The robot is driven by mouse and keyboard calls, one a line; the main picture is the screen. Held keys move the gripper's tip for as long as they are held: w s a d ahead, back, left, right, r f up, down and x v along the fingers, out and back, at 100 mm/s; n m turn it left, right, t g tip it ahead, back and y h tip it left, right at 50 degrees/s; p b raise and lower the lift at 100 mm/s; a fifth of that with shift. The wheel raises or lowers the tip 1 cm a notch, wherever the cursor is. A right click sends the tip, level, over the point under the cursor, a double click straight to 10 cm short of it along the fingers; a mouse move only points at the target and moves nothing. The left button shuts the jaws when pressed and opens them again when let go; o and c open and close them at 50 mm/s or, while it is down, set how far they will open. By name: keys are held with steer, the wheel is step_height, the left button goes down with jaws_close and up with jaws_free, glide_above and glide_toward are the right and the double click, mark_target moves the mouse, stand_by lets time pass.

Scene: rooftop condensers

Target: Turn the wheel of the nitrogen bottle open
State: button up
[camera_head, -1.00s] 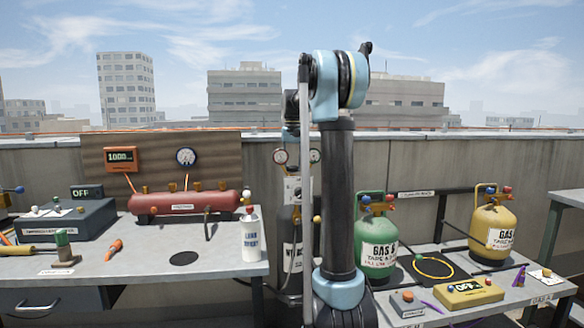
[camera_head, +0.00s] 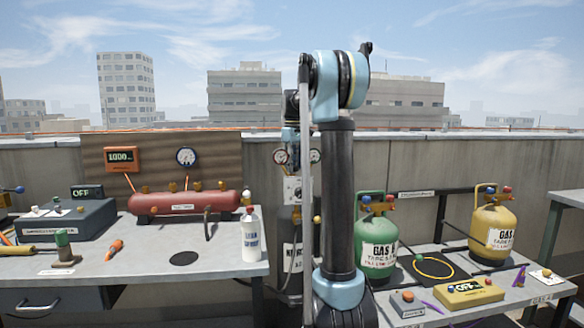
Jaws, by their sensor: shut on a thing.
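The nitrogen bottle (camera_head: 292,224) stands upright behind my arm, between the left table and the gas bottles. My arm hides its right side. Two round gauges, a left one (camera_head: 280,156) and a right one (camera_head: 315,156), show at its top. My gripper (camera_head: 292,151) points down at the bottle's top between the gauges. It is small and partly covered by my arm. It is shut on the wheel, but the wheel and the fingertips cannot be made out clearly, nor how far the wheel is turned.
The left table (camera_head: 130,262) carries a red tank (camera_head: 185,202) and a white spray bottle (camera_head: 251,236) near its right edge. A green gas bottle (camera_head: 376,232), a yellow gas bottle (camera_head: 492,230) and a yellow device (camera_head: 468,293) stand on the right table. A concrete wall runs behind.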

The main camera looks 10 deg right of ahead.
steer(key=n, duration=0.6)
steer(key=shift+w, duration=0.1)
steer(key=n, duration=0.6)
steer(key=shift+d, duration=0.1)
steer(key=shift+n, duration=0.3)
steer(key=o, duration=1)
steer(key=shift+o, duration=0.2)
steer(key=shift+r, duration=0.1)
step_height(320, 180, up, 12)
steer(key=shift+f, duration=0.2)
